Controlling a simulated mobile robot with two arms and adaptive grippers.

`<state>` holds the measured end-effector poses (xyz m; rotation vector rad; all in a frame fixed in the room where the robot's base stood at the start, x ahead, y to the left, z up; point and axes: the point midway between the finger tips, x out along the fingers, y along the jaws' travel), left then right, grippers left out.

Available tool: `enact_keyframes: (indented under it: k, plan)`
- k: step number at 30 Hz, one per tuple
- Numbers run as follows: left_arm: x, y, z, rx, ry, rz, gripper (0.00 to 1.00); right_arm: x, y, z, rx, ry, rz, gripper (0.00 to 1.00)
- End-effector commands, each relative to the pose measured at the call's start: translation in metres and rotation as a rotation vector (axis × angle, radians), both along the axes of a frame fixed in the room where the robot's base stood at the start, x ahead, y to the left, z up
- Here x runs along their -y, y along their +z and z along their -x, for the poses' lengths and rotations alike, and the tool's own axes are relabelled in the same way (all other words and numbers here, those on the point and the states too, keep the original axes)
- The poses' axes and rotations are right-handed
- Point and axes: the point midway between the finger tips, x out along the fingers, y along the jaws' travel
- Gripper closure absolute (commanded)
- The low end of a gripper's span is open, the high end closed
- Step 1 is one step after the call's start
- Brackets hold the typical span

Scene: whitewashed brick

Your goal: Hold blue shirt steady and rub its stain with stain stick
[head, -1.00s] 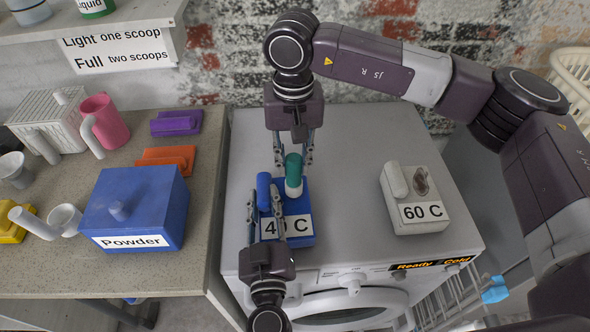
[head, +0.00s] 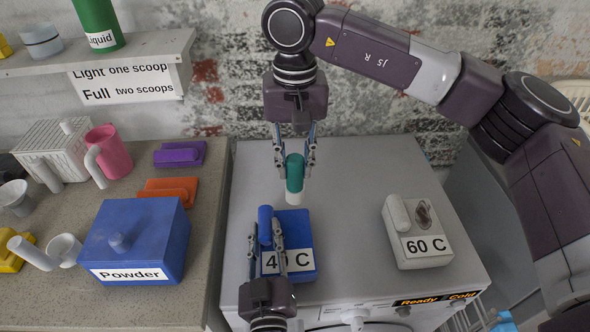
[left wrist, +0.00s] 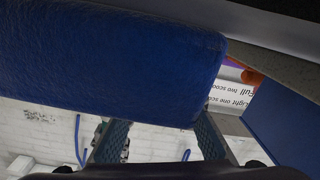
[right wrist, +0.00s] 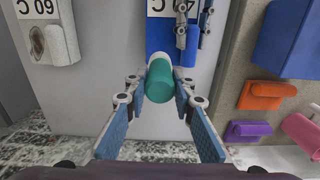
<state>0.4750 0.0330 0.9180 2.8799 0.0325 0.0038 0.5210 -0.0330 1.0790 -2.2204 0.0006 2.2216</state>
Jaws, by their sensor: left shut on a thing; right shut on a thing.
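The blue shirt (head: 291,221) is a folded blue block with a "40 C" label on the washing machine's top, with a raised blue roll (head: 265,226) along its left side. My left gripper (head: 266,240) is shut on the roll; blue cloth (left wrist: 120,60) fills much of the left wrist view. The stain stick (head: 294,180), teal with a white end, is in my right gripper (head: 295,160), shut on its teal part. It is held behind the shirt's far edge, white end toward the shirt; the right wrist view also shows the stick (right wrist: 160,80). I cannot make out a stain on the blue shirt.
A pale grey "60 C" block (head: 410,222) with a dark brown stain lies to the right. A counter at left holds a blue Powder box (head: 150,225), a pink mug (head: 112,150) and orange (head: 168,190) and purple (head: 180,154) blocks. The machine top between the two folded blocks is clear.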

Motion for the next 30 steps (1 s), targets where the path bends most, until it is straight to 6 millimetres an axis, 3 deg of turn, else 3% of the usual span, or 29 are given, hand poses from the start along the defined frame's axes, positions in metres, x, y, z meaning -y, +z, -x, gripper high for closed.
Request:
enact_keyframes:
  k: [14,15,20,30]
  plan:
    - [0.0001,0.0005,-0.0001,0.001,0.0,0.0,1.0,0.0,0.0019,0.0001,0.0,0.0,0.0,1.0]
    - [0.0001,0.0005,-0.0001,0.001,0.0,0.0,0.74,0.0,0.0019,0.0001,0.0,0.0,0.0,1.0]
    - [0.0001,0.0004,-0.0001,0.001,0.0,0.0,0.57,0.0001,0.0018,0.0001,0.0,0.0,0.0,1.0]
    - [0.0001,-0.0002,0.0024,-0.001,0.0,0.0,0.55,0.0002,0.0018,0.0001,0.0,0.0,0.0,1.0]
